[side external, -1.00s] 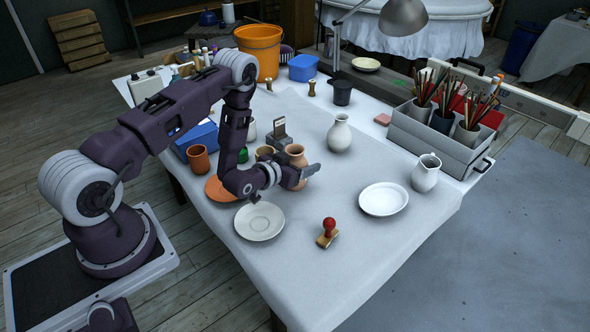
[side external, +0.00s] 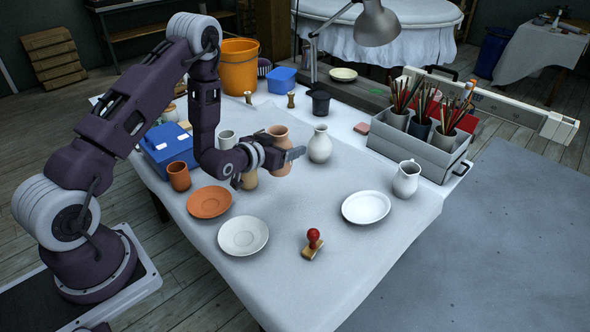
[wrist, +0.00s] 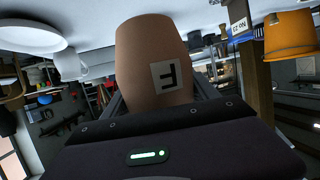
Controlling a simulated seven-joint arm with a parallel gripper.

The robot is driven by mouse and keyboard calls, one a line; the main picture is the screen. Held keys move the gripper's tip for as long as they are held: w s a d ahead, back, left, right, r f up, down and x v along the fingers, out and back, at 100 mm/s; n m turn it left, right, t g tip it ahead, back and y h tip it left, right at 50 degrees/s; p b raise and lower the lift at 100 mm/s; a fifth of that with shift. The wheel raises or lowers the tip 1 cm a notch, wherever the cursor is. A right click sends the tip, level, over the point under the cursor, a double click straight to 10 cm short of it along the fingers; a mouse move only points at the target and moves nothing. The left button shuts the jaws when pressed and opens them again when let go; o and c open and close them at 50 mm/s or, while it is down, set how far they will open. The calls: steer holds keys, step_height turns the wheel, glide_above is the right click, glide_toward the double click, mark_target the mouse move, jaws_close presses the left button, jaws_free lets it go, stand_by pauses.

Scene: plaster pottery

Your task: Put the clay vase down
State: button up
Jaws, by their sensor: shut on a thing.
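In the wrist view the clay vase (wrist: 150,50) fills the middle and bears a white tag with a black F. My gripper (wrist: 155,105) is shut on its body. Whether its base touches the table cannot be told.
A white vase (side external: 319,148) stands close on the right. An orange saucer (side external: 209,202), a white saucer (side external: 243,236), a stamp (side external: 313,243), a white plate (side external: 366,208) and a jug (side external: 406,180) lie nearer. A tan cup (side external: 249,180) is beside my gripper. The cloth's centre is clear.

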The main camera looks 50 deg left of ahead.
steer(key=w+d, duration=0.7)
steer(key=w, duration=0.6)
steer(key=f, duration=0.9)
steer(key=shift+d, duration=0.4)
steer(key=shift+f, duration=0.15)
steer(key=o, duration=1.9)
steer(key=shift+f, duration=0.1)
steer(key=shift+o, duration=0.2)
